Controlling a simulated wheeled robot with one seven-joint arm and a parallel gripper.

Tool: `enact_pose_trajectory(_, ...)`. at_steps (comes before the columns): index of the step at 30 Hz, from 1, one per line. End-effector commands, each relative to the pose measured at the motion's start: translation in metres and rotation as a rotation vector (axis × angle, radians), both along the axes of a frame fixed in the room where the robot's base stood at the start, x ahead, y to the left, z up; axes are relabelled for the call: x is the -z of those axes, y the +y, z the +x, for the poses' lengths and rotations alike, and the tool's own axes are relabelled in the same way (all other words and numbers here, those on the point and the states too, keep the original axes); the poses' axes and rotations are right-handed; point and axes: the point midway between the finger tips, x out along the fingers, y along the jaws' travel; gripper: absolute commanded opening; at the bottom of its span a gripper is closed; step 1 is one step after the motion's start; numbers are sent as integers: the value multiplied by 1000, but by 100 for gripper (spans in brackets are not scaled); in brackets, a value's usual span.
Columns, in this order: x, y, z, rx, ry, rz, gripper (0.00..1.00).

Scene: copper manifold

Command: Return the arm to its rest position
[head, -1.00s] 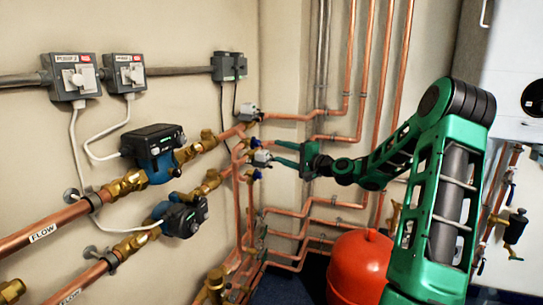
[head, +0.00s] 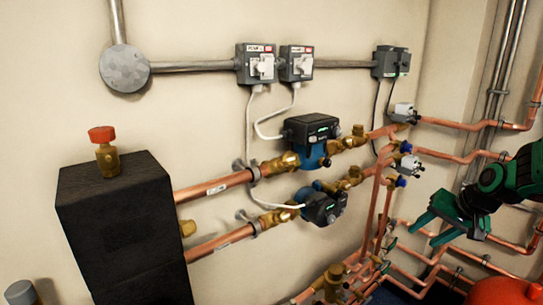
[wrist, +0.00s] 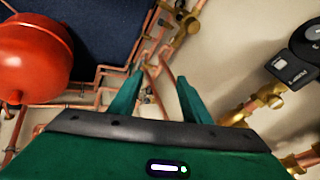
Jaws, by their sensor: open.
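My gripper (head: 423,231) is green and shows at the right of the head view, with its two fingers spread and nothing between them. It points left and down, in front of the copper pipes and below the grey-white valve heads (head: 408,165). It touches nothing that I can see. In the wrist view my gripper (wrist: 160,82) also has its fingers apart and empty, with pipes beyond them. My green arm enters from the right edge of the head view; most of it is out of frame.
A red vessel (head: 507,292) stands below my arm and shows at left in the wrist view (wrist: 32,58). Copper pipes (head: 462,160) run along the corner wall. Two pumps (head: 312,140) (head: 322,205) and a black block (head: 118,225) are to the left.

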Motion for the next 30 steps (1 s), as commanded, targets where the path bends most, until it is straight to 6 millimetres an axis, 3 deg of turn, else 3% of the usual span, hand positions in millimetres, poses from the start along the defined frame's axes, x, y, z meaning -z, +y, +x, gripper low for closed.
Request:
enact_pose_trajectory(6,-9,1,-102,-27,198,-151,43)
enact_pose_trajectory(12,-16,4,-200,-30,361,-194,43)
enact_pose_trajectory(18,-17,13,-275,-34,475,-169,43)
enact_pose_trajectory(23,-16,17,-301,-35,516,-148,43)
enact_pose_trajectory(30,-16,17,-305,-35,523,-145,43)
